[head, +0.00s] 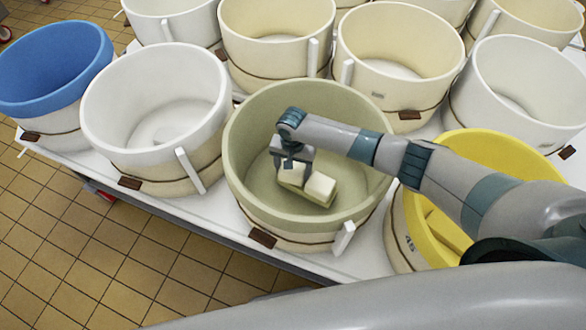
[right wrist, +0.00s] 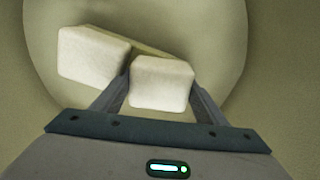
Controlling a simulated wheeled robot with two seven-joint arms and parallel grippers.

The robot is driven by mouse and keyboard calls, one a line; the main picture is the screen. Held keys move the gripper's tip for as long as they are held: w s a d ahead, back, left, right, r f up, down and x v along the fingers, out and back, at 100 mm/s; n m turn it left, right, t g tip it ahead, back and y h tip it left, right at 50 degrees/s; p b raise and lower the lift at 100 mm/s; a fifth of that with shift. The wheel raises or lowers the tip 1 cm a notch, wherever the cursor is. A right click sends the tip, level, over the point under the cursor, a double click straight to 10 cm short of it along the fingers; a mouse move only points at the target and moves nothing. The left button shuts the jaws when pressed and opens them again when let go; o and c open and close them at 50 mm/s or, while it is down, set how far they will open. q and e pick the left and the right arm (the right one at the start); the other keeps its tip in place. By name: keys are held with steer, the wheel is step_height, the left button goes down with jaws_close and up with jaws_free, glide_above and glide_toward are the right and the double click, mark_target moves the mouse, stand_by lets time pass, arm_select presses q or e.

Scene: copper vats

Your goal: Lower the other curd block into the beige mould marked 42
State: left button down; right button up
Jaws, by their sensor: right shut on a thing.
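The beige mould (head: 245,150) stands at the front middle of the white table; I cannot read a number on it. My right gripper (head: 292,168) reaches down inside it, shut on a pale cream curd block (head: 290,176). This held block also shows between the fingers in the right wrist view (right wrist: 162,82). A second curd block (head: 320,188) is right beside it in the mould, and it shows to the left in the right wrist view (right wrist: 92,55). I cannot tell whether the held block touches the mould's floor or the other block. My left gripper is not in view.
A yellow mould (head: 478,150) with a yellow block inside stands to the right, under my arm. A white mould (head: 130,85) and a blue-rimmed mould (head: 50,50) stand to the left. Several white and cream moulds fill the table behind. Tiled floor lies in front.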

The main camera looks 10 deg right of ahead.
steer(key=shift+f, duration=0.2)
steer(key=o, duration=1.4)
steer(key=shift+d, duration=0.1)
steer(key=shift+r+p, duration=0.3)
steer(key=shift+r, duration=0.4)
steer(key=shift+r+p, duration=6.75)
steer(key=shift+r, duration=7.35)
